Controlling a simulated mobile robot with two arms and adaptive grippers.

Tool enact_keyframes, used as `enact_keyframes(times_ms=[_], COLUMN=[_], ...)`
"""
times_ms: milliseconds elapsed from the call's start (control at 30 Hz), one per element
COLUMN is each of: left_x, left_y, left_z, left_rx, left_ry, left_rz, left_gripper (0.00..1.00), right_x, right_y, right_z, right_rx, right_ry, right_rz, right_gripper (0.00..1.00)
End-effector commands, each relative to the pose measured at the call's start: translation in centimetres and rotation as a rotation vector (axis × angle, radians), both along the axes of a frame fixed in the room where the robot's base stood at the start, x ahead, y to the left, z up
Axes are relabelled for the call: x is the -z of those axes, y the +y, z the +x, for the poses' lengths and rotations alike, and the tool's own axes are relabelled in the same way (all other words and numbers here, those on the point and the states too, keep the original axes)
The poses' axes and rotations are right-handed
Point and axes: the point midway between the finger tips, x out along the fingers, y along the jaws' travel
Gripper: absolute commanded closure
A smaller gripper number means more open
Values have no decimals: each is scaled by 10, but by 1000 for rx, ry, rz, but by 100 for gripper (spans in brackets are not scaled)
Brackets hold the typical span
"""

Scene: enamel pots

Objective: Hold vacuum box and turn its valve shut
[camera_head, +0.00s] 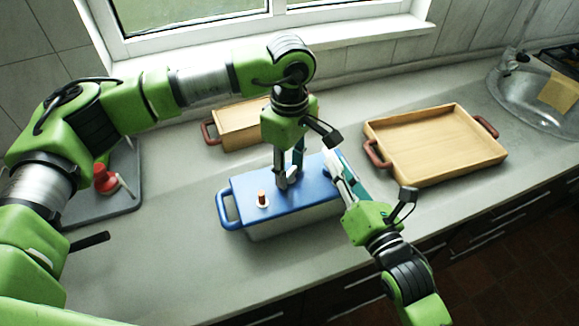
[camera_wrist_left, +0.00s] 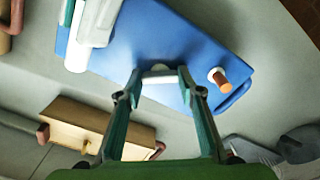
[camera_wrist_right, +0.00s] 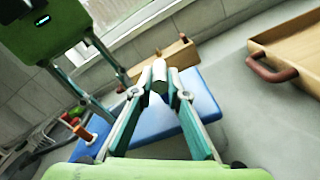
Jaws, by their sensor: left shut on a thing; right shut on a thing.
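The vacuum box (camera_head: 310,190) has a blue lid, a pale body and a blue handle at its left end. It also shows in the left wrist view (camera_wrist_left: 195,45) and right wrist view (camera_wrist_right: 200,95). Its valve (camera_head: 262,199), an orange knob on a white base, stands upright near the left end, untouched; it also shows in the left wrist view (camera_wrist_left: 218,80). My left gripper (camera_head: 287,182) points down at the middle of the lid, right of the valve, and is shut. My right gripper (camera_head: 332,160) is shut at the box's right end.
A wooden tray (camera_head: 440,148) with brown handles lies to the right. A smaller wooden box (camera_head: 240,125) stands behind the vacuum box. A dark board (camera_head: 122,190) with a red item (camera_head: 104,180) is at left. The sink (camera_head: 535,95) is at far right.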

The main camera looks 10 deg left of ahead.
Motion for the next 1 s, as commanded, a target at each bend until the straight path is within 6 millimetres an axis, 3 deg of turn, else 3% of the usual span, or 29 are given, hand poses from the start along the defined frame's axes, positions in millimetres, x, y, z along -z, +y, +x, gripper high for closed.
enact_keyframes(times_ms=[700,1000], left_x=[0,0], left_y=[1,1], left_z=[1,1], left_rx=[-669,-870], left_ry=[-1,-2], left_rz=[2,3], left_gripper=[87,87], right_x=[0,0], right_y=[0,0], right_z=[0,0], right_rx=[0,0], right_ry=[0,0], right_rz=[0,0], right_gripper=[100,100])
